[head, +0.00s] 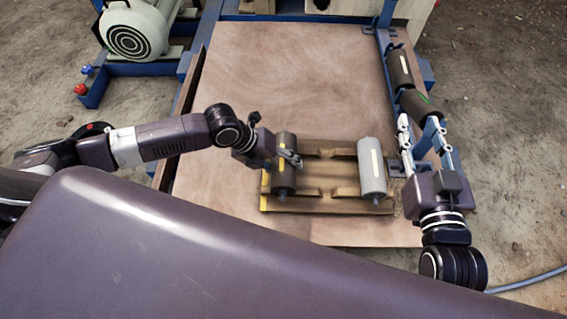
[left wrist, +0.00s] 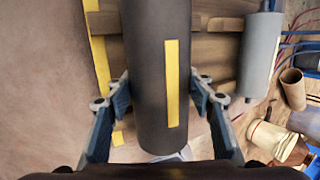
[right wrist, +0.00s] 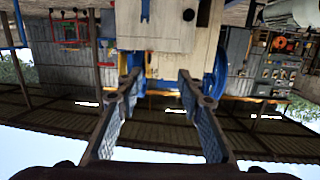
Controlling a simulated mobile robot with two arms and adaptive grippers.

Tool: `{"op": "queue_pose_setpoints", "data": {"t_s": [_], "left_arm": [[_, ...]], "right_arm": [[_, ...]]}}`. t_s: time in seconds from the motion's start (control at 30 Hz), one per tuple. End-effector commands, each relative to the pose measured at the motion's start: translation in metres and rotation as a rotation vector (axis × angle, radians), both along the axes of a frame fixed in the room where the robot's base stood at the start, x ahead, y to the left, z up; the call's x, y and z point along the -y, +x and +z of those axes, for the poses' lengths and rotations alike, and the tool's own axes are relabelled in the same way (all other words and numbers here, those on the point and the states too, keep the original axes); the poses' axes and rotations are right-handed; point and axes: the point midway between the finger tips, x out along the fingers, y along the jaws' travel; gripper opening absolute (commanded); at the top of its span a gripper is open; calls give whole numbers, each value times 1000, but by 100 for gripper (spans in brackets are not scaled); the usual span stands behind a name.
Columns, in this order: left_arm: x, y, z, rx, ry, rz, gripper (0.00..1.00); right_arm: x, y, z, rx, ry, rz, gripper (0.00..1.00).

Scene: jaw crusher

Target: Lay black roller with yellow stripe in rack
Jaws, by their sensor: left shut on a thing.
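The black roller with a yellow stripe (head: 285,178) is at the left end of a slatted wooden rack (head: 325,203) in the head view. My left gripper (head: 287,156) is shut on the roller. In the left wrist view the roller (left wrist: 155,60) runs lengthwise between the two fingers, stripe facing the camera. I cannot tell whether it rests on the rack or is just above it. My right gripper (head: 422,132) is open and empty beside the blue frame; in the right wrist view nothing lies between its fingers (right wrist: 160,90).
A grey roller (head: 371,165) with a pale stripe lies at the rack's right end. Dark rollers (head: 400,68) sit along the blue frame (head: 384,42) at right. The brown board (head: 285,80) beyond the rack is clear. A motor (head: 135,35) stands far left.

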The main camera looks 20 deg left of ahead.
Motion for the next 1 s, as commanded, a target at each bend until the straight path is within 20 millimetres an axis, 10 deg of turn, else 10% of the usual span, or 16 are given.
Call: {"op": "queue_pose_setpoints", "data": {"t_s": [1.0], "left_arm": [[1,2,-6,6,-4,0,0]], "right_arm": [[-4,3,22,97,27,5,34]]}}
